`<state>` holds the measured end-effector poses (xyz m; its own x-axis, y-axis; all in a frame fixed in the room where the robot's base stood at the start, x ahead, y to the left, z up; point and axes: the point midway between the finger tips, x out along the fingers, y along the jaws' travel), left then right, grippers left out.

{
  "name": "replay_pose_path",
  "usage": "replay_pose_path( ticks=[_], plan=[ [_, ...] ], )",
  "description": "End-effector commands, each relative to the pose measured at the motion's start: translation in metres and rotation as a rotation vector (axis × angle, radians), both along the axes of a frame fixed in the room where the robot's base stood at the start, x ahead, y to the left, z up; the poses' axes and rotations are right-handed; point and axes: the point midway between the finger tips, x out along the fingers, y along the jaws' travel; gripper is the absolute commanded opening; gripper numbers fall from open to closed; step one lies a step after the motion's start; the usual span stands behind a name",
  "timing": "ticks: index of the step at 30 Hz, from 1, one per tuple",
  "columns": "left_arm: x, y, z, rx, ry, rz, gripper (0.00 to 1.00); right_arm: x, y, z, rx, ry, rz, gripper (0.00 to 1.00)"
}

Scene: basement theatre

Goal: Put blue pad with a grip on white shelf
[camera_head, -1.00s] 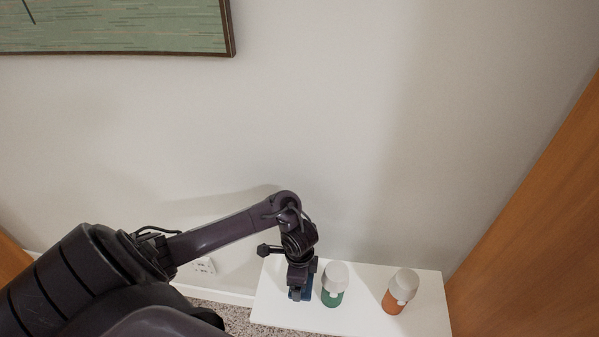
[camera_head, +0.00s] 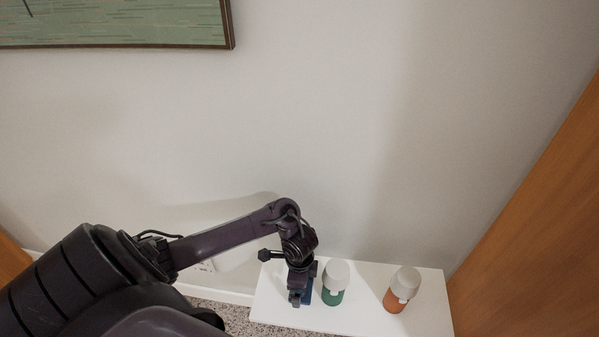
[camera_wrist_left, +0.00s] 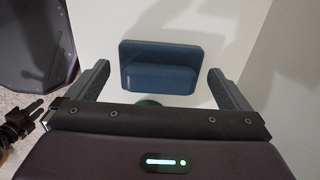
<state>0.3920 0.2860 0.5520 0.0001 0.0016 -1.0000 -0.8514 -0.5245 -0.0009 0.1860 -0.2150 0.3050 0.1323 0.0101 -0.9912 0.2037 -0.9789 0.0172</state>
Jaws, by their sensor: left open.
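The blue pad with a grip (camera_head: 307,297) is on the white shelf (camera_head: 360,316), mostly hidden behind my left gripper in the head view. In the left wrist view the pad (camera_wrist_left: 160,67) lies ahead of the gap between my fingers, with a thick block-like grip on its near face. My left gripper (camera_head: 296,300) is open and close to the pad, with clear space between each finger and the pad's sides in the wrist view (camera_wrist_left: 157,92).
A green bottle with a white top (camera_head: 335,283) stands just right of my left gripper. An orange bottle with a white top (camera_head: 402,289) stands farther right on the shelf. The wall is behind, and a wooden panel (camera_head: 540,210) bounds the right side.

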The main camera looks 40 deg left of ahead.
Motion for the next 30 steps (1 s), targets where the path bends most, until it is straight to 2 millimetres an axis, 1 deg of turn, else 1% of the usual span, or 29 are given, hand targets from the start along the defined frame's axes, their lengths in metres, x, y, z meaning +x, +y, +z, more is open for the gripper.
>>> replay_pose_path(
  ticks=[1, 3, 10, 12, 14, 15, 20, 30],
  plan=[
    [0.001, 0.0, 0.01, 0.001, -0.003, -0.001, 1.0, -0.008, -0.001, 0.0, -0.001, 0.006, 0.001, 0.36],
    [0.001, 0.0, 0.024, 0.0, -0.004, -0.002, 1.0, -0.025, -0.004, -0.002, -0.004, 0.021, 0.002, 0.36],
    [0.001, 0.001, 0.075, 0.002, -0.005, -0.003, 1.0, -0.07, -0.013, -0.001, -0.007, 0.04, 0.007, 0.36],
    [0.001, 0.001, 0.091, 0.003, -0.004, -0.003, 1.0, -0.075, -0.015, 0.008, -0.008, 0.04, 0.008, 0.36],
    [0.001, 0.001, 0.1, 0.003, -0.004, -0.002, 1.0, -0.081, -0.016, 0.012, -0.007, 0.043, 0.01, 0.36],
    [0.001, 0.001, 0.105, 0.003, -0.003, -0.002, 1.0, -0.079, -0.015, 0.016, -0.007, 0.041, 0.009, 0.36],
    [0.001, 0.0, 0.114, 0.002, -0.002, -0.001, 1.0, -0.079, -0.015, 0.022, -0.007, 0.041, 0.009, 0.36],
    [0.0, 0.0, 0.114, 0.001, -0.001, 0.0, 1.0, -0.079, -0.015, 0.022, -0.007, 0.042, 0.009, 0.36]
  ],
)
